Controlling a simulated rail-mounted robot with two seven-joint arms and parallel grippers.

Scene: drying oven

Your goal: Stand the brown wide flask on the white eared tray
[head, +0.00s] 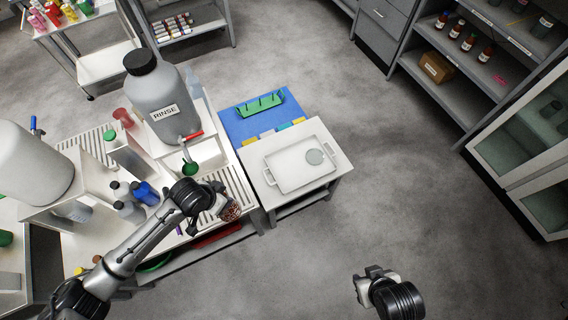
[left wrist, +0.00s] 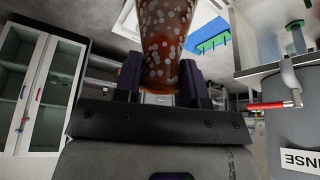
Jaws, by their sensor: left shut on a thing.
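The brown flask (head: 231,211), speckled with pale spots, is at the end of my left arm, over the right end of the slatted rack. My left gripper (head: 219,205) is shut on it. In the left wrist view the flask (left wrist: 166,42) stands between the two dark fingers (left wrist: 161,84); its upper part is cut off by the frame edge. The flask is apart from the tray. My right gripper (head: 366,284) is low right, away from everything; its fingers are unclear.
A big grey RINSE bottle (head: 160,98) on a stand, with a red-handled tap (head: 191,136), is close behind my left gripper. A green rack (head: 260,105) on a blue mat (head: 237,126) lies behind the tray. Open floor surrounds the small table's right side.

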